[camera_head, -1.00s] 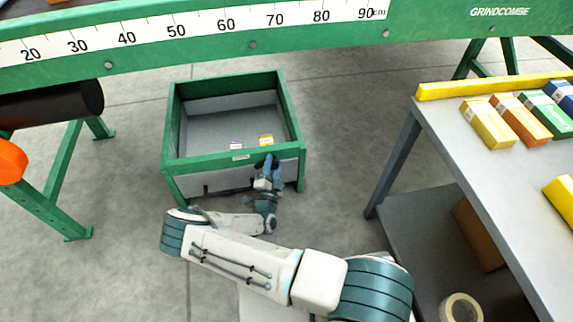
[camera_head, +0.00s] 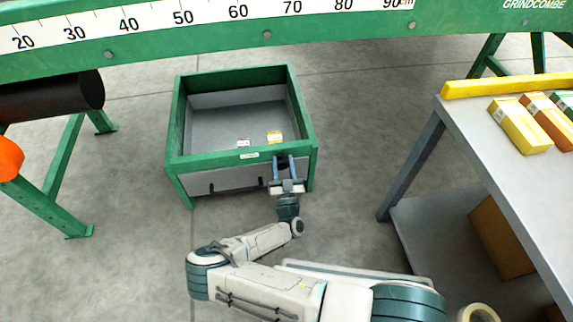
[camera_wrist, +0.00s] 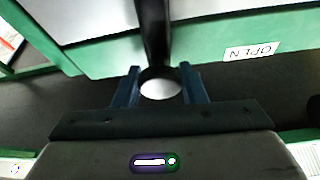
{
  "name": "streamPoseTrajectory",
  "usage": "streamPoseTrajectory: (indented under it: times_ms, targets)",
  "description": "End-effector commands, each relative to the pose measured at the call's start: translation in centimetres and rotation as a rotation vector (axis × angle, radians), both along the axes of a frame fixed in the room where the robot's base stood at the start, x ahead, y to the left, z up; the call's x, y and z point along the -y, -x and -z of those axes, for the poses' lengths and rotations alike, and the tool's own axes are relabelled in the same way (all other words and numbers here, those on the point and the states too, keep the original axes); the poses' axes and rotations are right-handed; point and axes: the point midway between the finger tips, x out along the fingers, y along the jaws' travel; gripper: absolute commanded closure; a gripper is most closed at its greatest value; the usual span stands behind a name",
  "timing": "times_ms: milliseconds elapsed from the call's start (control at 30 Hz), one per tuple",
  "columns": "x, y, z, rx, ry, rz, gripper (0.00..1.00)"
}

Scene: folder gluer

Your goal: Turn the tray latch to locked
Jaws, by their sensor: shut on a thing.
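The tray latch (camera_wrist: 153,30) is a black lever with a pale round end, in the middle of the wrist view. My gripper (camera_wrist: 160,72) has its two blue fingers on either side of the lever's round end and is shut on it. In the head view my gripper (camera_head: 286,167) is at the right part of the tray's front, and the latch there is mostly hidden between the fingers. The grey tray (camera_head: 222,181) sits in a green frame (camera_head: 208,162). An upside-down OPEN label (camera_wrist: 250,51) is right of the lever in the wrist view.
Two small packs, one white and purple (camera_head: 243,142) and one yellow (camera_head: 274,137), lie in the tray. A grey table (camera_head: 488,143) with coloured boxes stands at the right. A green ruled beam (camera_head: 330,22) crosses the back.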

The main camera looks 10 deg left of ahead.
Motion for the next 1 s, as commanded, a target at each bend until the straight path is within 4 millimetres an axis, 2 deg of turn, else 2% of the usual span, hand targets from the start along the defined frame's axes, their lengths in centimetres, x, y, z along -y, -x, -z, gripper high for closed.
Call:
streamPoseTrajectory:
  times_ms: [300,800,833,900,1000]
  targets:
    - [0.12,0.07,0.14,0.035,0.107,0.001,1.0]
    - [0.19,0.02,0.12,0.041,0.125,0.002,1.0]
    - [0.19,0.02,0.12,0.041,0.125,0.002,0.6]
    - [0.19,0.02,0.12,0.04,0.124,0.002,0.43]
    - [0.18,-0.01,0.09,0.041,0.123,0.001,0.43]
